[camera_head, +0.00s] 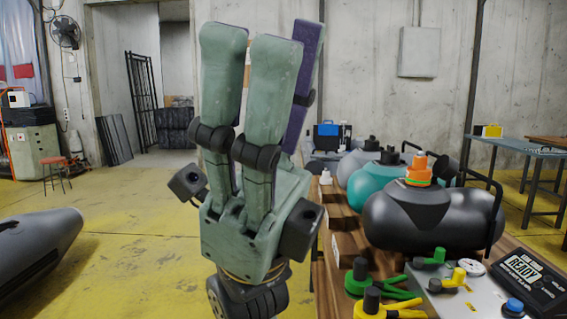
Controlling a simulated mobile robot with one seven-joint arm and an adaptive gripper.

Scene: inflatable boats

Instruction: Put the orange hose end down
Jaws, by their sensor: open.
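My gripper (264,42) fills the middle of the head view. Its green and purple fingers point up, and nothing shows between them; it is open. An orange fitting (418,168), which looks like the orange hose end, sits upright on top of a dark grey tank (435,218) on the workbench. It is to the right of my gripper and clear of it. A green band shows at its base. Whether it is fixed to the tank's valve or only rests there, I cannot tell.
The wooden bench (334,285) also holds a teal tank (370,186), green hose fittings (428,258), yellow ones (455,279) and a control panel (530,278). A grey inflatable boat (35,248) lies at the left. Yellow floor (130,225) is clear between.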

